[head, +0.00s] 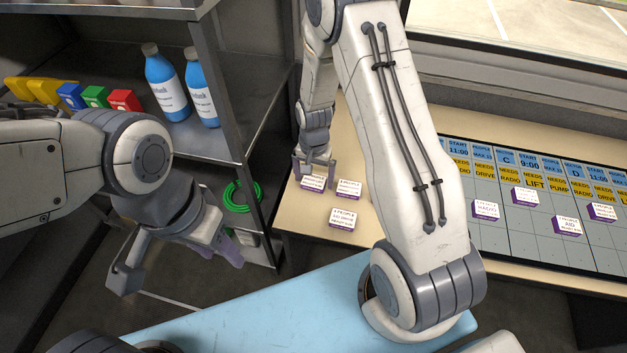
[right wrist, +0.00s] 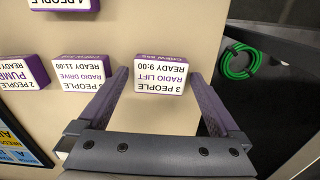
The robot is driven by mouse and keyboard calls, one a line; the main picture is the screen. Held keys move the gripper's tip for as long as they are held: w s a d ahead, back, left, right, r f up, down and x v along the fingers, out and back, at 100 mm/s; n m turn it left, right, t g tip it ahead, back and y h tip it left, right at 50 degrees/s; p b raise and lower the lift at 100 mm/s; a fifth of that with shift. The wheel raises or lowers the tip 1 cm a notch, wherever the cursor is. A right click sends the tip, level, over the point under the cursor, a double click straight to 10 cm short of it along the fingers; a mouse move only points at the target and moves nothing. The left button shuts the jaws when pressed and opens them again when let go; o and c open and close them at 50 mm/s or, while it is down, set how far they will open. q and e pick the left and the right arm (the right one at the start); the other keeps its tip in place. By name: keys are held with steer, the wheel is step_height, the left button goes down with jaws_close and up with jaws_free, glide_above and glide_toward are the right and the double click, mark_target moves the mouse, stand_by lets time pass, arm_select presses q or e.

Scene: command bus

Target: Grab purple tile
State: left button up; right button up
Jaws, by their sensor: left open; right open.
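Several purple tiles with white printed tops lie on the beige table. My right gripper (head: 314,168) is open just above the leftmost tile (head: 313,184) near the table's left edge. In the right wrist view, my right gripper (right wrist: 158,74) has its fingers on either side of a purple tile (right wrist: 160,78) reading "3 people, radio lift, ready 9:00". I cannot tell how far below the fingers it lies. A second tile (head: 349,188) and a third tile (head: 343,219) lie nearby. My left gripper (head: 178,262) is open and empty, away from the table.
A schedule board (head: 510,230) on the table's right side carries several more tiles. A neighbouring tile (right wrist: 80,70) lies close to one finger of my right gripper. A metal shelf (head: 240,140) at left holds blue bottles (head: 166,83) and coloured blocks.

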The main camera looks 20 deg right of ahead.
steer(key=shift+f, duration=0.2)
steer(key=c, duration=1.2)
steer(key=shift+r, duration=0.1)
steer(key=shift+c, duration=0.2)
